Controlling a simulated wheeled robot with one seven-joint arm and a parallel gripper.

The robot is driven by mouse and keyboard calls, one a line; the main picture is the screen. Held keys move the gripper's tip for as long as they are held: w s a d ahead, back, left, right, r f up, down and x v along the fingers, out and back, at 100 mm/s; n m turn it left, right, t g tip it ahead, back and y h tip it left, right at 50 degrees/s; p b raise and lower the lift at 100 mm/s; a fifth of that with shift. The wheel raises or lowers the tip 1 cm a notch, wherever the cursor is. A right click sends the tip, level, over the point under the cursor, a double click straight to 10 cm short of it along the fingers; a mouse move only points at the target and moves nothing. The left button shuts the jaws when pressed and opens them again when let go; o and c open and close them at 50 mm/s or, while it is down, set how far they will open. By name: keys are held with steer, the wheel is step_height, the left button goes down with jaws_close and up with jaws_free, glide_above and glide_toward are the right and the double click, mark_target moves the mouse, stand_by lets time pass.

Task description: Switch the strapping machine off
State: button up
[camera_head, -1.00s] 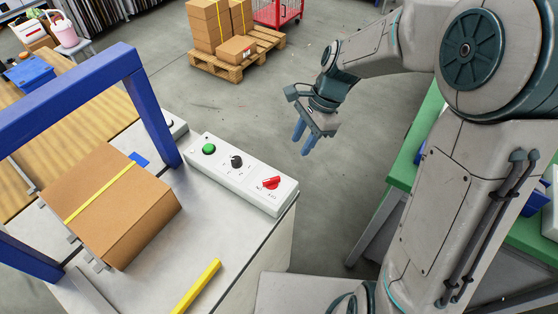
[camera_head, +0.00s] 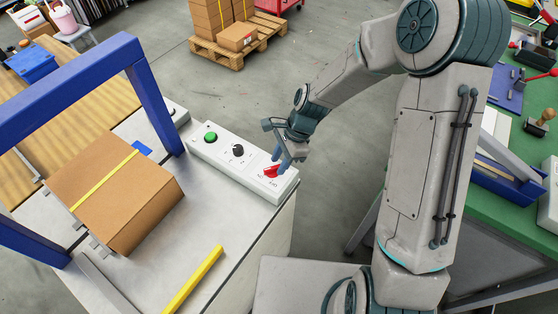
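The strapping machine (camera_head: 222,266) stands at the left with a blue arch (camera_head: 154,110) over its top. Its white control panel (camera_head: 213,152) carries a green button (camera_head: 210,137), a black knob (camera_head: 238,149) and a red rotary switch (camera_head: 271,171) at the right end. My gripper (camera_head: 280,164) points down at the red switch, its blue fingertips at or just above it and partly in front of it. I cannot tell whether the fingers touch the switch or how far apart they are. The labels beside the switch are too small to read.
A strapped cardboard box (camera_head: 116,193) sits on the machine top under the arch. A yellow bar (camera_head: 193,280) lies at the machine's front. A green workbench (camera_head: 491,221) with tools stands at the right. Boxes on a pallet (camera_head: 236,52) stand behind on open floor.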

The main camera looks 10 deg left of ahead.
steer(key=shift+s+a+f, duration=0.1)
steer(key=shift+a+f, duration=0.05)
steer(key=shift+f, duration=0.25)
jaws_close()
